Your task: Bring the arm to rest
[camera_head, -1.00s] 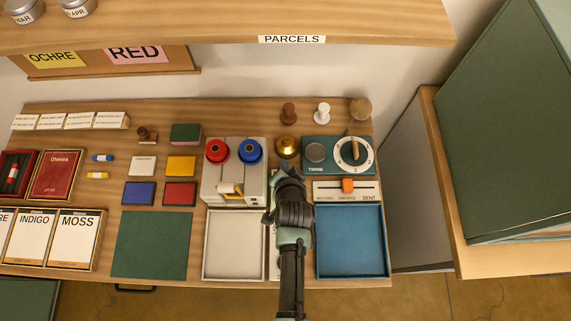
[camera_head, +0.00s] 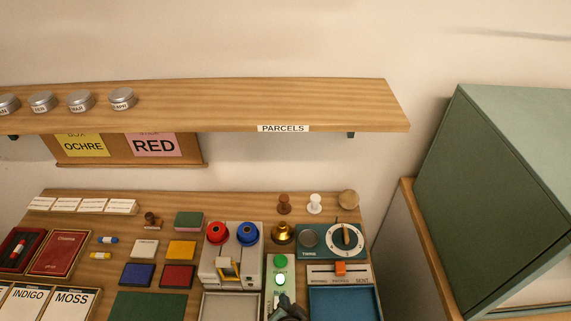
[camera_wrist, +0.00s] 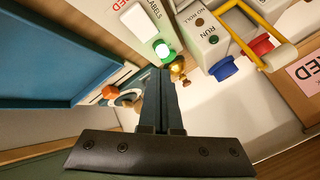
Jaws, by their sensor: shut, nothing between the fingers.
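My gripper (camera_head: 288,305) shows at the bottom edge of the head view, over the lower part of a white labels panel (camera_head: 270,285). Most of my arm is out of that view. In the wrist view my gripper's fingers (camera_wrist: 166,78) are together with nothing between them.
A machine with red and blue knobs (camera_head: 231,265) stands left of the panel. A brass bell-like piece (camera_head: 282,234) stands behind. The parcels shelf (camera_head: 220,101) overhangs the back; a green cabinet (camera_head: 485,190) stands right.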

